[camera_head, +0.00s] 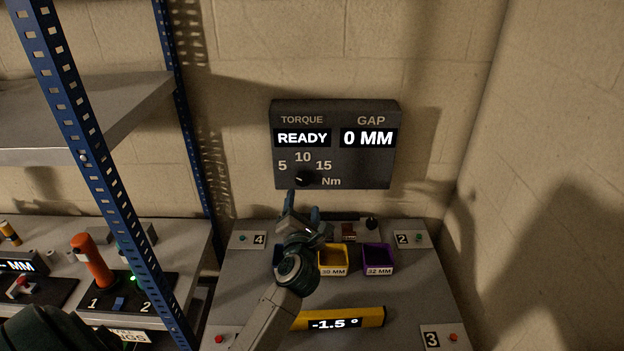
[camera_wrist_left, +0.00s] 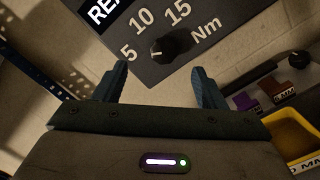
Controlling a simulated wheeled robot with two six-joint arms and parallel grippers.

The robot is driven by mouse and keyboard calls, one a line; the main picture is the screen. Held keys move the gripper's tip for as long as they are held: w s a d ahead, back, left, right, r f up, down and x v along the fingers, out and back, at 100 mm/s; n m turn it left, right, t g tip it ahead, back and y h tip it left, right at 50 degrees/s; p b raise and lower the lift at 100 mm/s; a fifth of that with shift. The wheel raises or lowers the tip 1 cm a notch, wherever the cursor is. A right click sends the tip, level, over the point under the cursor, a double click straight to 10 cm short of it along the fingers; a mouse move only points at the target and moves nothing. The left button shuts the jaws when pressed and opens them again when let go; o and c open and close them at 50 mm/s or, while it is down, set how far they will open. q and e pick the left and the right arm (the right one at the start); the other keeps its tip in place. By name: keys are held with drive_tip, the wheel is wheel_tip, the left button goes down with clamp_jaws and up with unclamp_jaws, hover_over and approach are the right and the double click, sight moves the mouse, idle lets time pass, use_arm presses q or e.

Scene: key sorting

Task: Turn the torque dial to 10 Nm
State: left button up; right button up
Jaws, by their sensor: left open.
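The torque dial (camera_head: 304,180) is a black round knob low on the dark wall panel (camera_head: 360,180), with the marks 5, 10 and 15 around it. In the left wrist view the dial (camera_wrist_left: 174,46) has a short white pointer mark on its left side, towards the 5. The panel display reads READY and 0 MM. My left gripper (camera_head: 303,205) is just below the dial, with its fingers pointing up at the panel. In the left wrist view its fingers (camera_wrist_left: 160,70) are spread and empty, apart from the dial. My right gripper is not in view.
Below the panel stands a grey table (camera_head: 410,310) with yellow (camera_head: 333,271) and purple (camera_head: 378,270) bins, numbered corner plates and a yellow level (camera_head: 370,317) reading -1.5°. A blue-post shelf (camera_head: 100,190) stands at the left. Bare wall surrounds the panel.

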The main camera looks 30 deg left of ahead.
sight(303, 180)
use_arm(q)
drive_tip(key=shift+n+g, duration=0.4)
drive_tip(key=shift+g, duration=0.1)
drive_tip(key=p+x, duration=0.1)
drive_tip(key=x, duration=0.2)
drive_tip(key=p+x, duration=0.1)
drive_tip(key=x, duration=0.3)
drive_tip(key=p+x, duration=0.1)
drive_tip(key=x, duration=0.2)
drive_tip(key=shift+w+a+f, duration=0.15)
drive_tip(key=shift+w+f, duration=0.05)
drive_tip(key=shift+f, duration=0.15)
drive_tip(key=shift+w+a, duration=0.2)
drive_tip(key=shift+w, duration=0.1)
drive_tip(key=shift+f, duration=0.1)
drive_tip(key=c, duration=1)
